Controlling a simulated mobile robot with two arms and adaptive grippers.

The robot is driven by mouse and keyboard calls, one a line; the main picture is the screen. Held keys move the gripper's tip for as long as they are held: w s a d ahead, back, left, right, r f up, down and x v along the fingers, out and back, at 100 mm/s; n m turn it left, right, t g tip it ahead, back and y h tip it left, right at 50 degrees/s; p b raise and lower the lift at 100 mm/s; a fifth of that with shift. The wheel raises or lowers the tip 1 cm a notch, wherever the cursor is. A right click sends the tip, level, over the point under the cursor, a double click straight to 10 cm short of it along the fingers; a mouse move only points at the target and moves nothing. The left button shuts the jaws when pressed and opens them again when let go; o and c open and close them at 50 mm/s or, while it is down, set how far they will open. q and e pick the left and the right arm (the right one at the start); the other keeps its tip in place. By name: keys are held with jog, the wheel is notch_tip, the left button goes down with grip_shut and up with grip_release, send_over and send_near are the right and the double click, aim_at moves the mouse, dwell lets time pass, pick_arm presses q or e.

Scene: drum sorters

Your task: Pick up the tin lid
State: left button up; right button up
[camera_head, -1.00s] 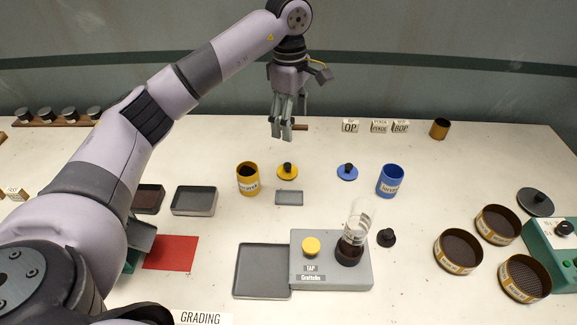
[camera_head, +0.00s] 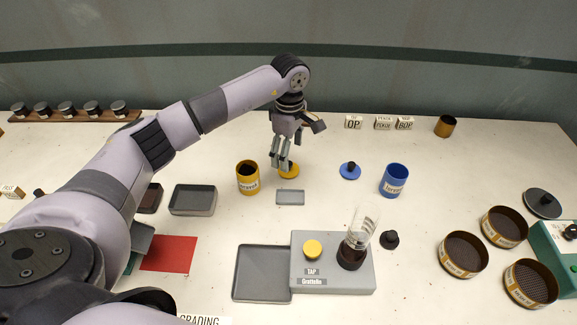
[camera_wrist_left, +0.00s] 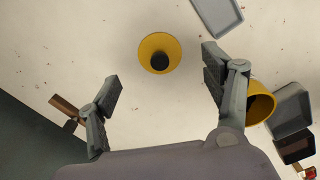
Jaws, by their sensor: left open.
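The yellow tin lid (camera_head: 292,173) with a black knob lies on the table, right of the open yellow tin (camera_head: 248,183). My left gripper (camera_head: 281,165) is over the lid and partly hides it in the head view. In the left wrist view the lid (camera_wrist_left: 151,44) lies ahead of the gap between my spread fingers (camera_wrist_left: 161,86), with nothing between them. The yellow tin (camera_wrist_left: 262,104) shows beside the right finger there. A blue lid (camera_head: 346,174) with a black knob lies farther right, near the blue tin (camera_head: 395,181). My right gripper is not in view.
A small grey tray (camera_head: 290,198) lies just in front of the yellow lid. Several round sieves (camera_head: 463,255) are at the right.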

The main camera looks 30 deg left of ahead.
pick_arm(q)
jog(key=shift+f, duration=0.3)
notch_tip(320, 180, down, 4)
jog(key=shift+a+r+p, duration=0.1)
jog(key=shift+r+p, duration=0.05)
jog(key=shift+p, duration=0.8)
jog(key=shift+f, duration=0.55)
jog(key=shift+w, duration=0.1)
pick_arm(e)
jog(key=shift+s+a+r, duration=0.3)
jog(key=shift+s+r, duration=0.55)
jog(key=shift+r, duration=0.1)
pick_arm(q)
jog(key=shift+c, duration=0.6)
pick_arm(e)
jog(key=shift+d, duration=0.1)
pick_arm(q)
jog(key=shift+c, duration=0.6)
jog(key=c, duration=0.8)
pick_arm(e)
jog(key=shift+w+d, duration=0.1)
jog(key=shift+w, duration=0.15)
